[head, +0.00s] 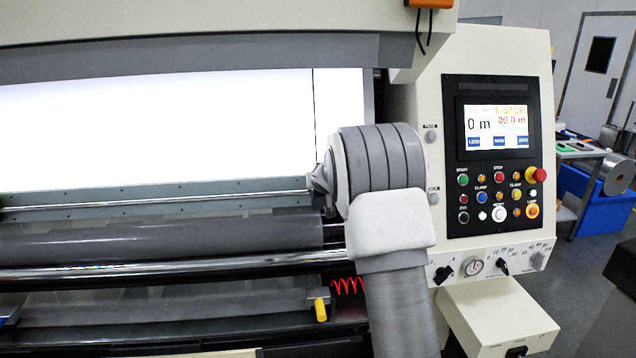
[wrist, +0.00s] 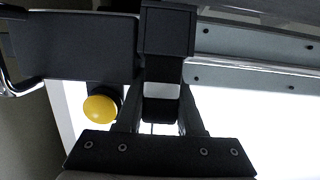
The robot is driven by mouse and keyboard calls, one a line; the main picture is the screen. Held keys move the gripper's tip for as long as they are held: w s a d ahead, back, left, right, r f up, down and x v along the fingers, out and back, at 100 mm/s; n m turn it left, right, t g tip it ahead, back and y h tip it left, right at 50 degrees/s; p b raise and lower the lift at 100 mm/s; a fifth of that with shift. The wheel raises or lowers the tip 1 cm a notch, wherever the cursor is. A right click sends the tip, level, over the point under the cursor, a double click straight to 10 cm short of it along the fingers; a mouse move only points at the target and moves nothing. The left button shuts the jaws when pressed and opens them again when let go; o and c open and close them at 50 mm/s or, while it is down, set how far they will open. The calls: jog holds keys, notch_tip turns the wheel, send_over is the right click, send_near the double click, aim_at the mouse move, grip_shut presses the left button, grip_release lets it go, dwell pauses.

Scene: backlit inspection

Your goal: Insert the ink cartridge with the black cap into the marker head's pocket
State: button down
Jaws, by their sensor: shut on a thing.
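My gripper (wrist: 161,104) shows at the bottom middle of the wrist view, its two dark fingers on either side of the ink cartridge. The gripper is shut on the cartridge (wrist: 161,91), seen as a white band with black parts above and below it. A black boxy part (wrist: 168,30), which looks like the marker head, is straight beyond the cartridge. Whether the cartridge is inside the pocket or only in front of it I cannot tell. In the head view, my arm hides the gripper, cartridge and marker head.
A yellow round knob (wrist: 100,108) and a dark plate (wrist: 75,45) sit left of the fingers. A grey rail (wrist: 250,45) runs at right. In the head view, a control panel (head: 497,155) stands right of my arm, a bright backlit screen (head: 150,120) left.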

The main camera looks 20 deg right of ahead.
jog(key=shift+f+b, duration=0.6)
jog(key=shift+f, duration=0.05)
